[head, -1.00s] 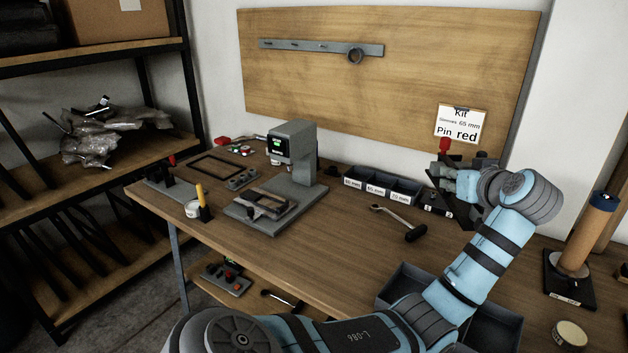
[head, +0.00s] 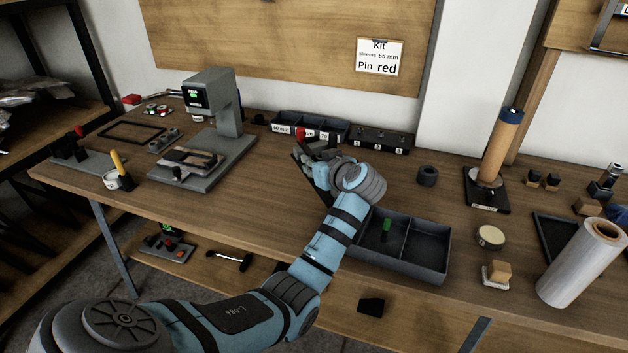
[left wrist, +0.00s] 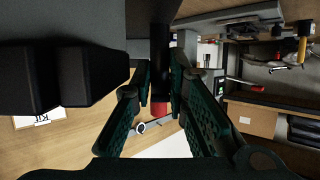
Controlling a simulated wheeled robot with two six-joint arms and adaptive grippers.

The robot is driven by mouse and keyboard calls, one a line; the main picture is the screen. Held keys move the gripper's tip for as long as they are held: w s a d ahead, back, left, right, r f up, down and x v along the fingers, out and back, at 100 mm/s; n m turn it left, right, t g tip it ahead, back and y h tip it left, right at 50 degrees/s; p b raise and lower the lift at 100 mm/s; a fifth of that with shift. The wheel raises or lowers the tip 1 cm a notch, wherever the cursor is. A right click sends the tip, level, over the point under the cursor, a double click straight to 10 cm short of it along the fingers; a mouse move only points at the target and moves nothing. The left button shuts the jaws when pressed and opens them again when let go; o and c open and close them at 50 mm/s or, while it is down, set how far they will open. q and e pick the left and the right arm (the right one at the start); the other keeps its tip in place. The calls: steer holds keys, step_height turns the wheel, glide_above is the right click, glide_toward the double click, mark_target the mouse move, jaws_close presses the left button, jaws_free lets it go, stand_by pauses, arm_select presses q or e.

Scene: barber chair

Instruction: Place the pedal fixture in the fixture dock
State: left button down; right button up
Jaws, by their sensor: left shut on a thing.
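My left gripper (head: 318,150) is above the workbench in the head view, in front of the small bins. It is shut on a dark piece with a red-tipped post (head: 300,134), which I take to be the pedal fixture. In the left wrist view, the black post (left wrist: 160,60) stands between the fingers (left wrist: 162,95), with its red end beyond them. A large dark plate and blocks (left wrist: 60,80) fill the upper left there. The gripper hides part of the piece in the head view. A flat black rectangular frame (head: 103,131) on the bench may be the fixture dock; I cannot tell. My right gripper is out of view.
A grey press (head: 215,105) stands left of the gripper. Labelled bins (head: 283,128) and a black lettered block (head: 385,142) are behind it. A dark divided tray (head: 428,277) is at the front edge. A roll on a post (head: 497,150) stands at right.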

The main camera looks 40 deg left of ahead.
arm_select(q)
step_height(320, 180, down, 4)
steer(key=shift+r+b, duration=0.1)
steer(key=shift+b, duration=0.25)
steer(key=shift+f, duration=0.35)
steer(key=shift+f+b, duration=0.3)
steer(key=shift+b, duration=0.15)
steer(key=c, duration=1.6)
jaws_free()
steer(key=shift+c, duration=0.2)
steer(key=shift+o, duration=0.3)
steer(key=shift+s+d, duration=0.1)
steer(key=shift+r, duration=0.1)
